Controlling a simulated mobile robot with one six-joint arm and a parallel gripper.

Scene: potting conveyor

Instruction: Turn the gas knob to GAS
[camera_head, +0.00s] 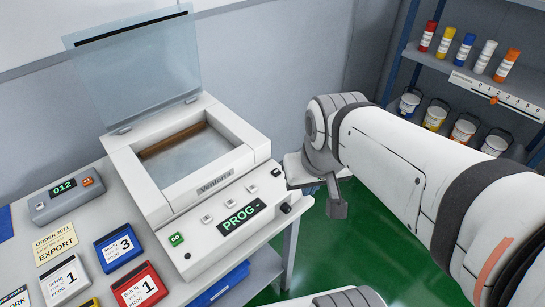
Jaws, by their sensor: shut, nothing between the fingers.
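The white machine marked Ventorra (160,222) stands on a table with its clear lid raised. Its front panel has a display reading PROG (242,217), a green GO button (176,239) and a row of small buttons. A dark knob (285,208) sits at the panel's right end, and a small dark round part (187,256) is at the left. No GAS lettering is readable, so the knob's setting cannot be told. My gripper (337,208) is shut and empty, to the right of the machine, apart from the dark knob.
On the table at left are a grey box reading 012 (66,199), an EXPORT card (56,244), and blue, white and red numbered cards. A blue shelf (470,72) with bottles and buckets stands at right. Green floor shows between.

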